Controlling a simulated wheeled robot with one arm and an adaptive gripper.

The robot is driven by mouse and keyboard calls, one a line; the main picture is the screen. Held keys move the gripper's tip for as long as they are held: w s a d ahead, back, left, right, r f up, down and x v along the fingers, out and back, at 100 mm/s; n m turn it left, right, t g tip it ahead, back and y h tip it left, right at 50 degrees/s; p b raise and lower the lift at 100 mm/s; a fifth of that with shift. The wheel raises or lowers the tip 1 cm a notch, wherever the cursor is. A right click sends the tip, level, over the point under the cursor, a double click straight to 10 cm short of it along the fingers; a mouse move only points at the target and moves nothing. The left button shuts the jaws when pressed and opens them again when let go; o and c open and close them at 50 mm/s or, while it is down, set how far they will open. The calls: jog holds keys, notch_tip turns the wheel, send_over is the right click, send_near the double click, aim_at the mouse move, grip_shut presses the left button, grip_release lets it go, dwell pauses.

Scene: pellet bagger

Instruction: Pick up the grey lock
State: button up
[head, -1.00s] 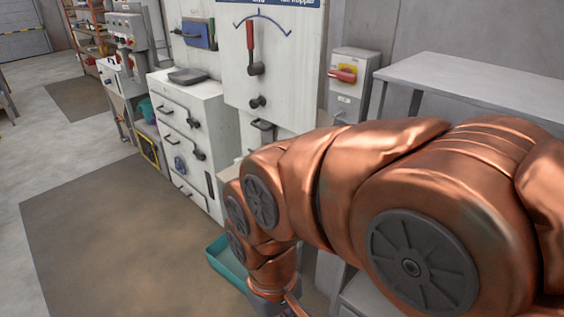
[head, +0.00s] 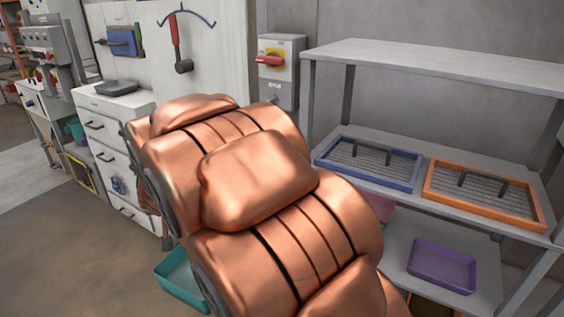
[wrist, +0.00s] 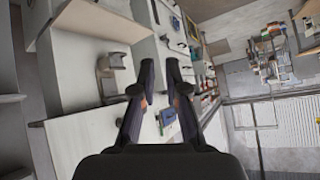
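I cannot make out a grey lock for certain in either view. In the wrist view my gripper (wrist: 160,66) shows two dark fingers, apart, with nothing held between them. Beyond the fingers are white cabinet fronts, seen turned sideways. A grey bracket-like part (wrist: 112,72) sits on a white surface left of the fingers; I cannot tell what it is. In the head view my copper-coloured arm fills the middle and hides what lies behind it, and the gripper does not show there.
A grey shelf unit (head: 432,66) stands at the right, with a blue-rimmed tray (head: 368,183), an orange-rimmed tray (head: 533,212) and a purple bin (head: 443,264). A switch box (head: 281,88) is on the wall. A teal bin (head: 178,284) is low beside my arm. Floor at left is clear.

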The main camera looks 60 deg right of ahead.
jog(key=d+m+h+b, duration=0.45)
jog(key=d+h, duration=0.35)
jog(key=d, duration=1.2)
jog(key=shift+s+d+r+m+g+h+b, duration=0.1)
jog(key=shift+s+d+m+g+h+b, duration=0.3)
jog(key=shift+s+d+m+g+h, duration=2.1)
jog(key=shift+s+d+f+n+t+y+b, duration=0.1)
jog(key=shift+s+d+n+t+y+b, duration=0.45)
jog(key=shift+d, duration=4.35)
jog(key=shift+s+d+r+m+g+h+b, duration=0.2)
jog(key=shift+s+d+m+g+h, duration=0.9)
jog(key=shift+d, duration=2.6)
jog(key=shift+s+f+n+h, duration=0.1)
jog(key=shift+s+n+h, duration=0.15)
jog(key=shift+s+n, duration=0.2)
jog(key=shift+c, duration=0.3)
grip_shut()
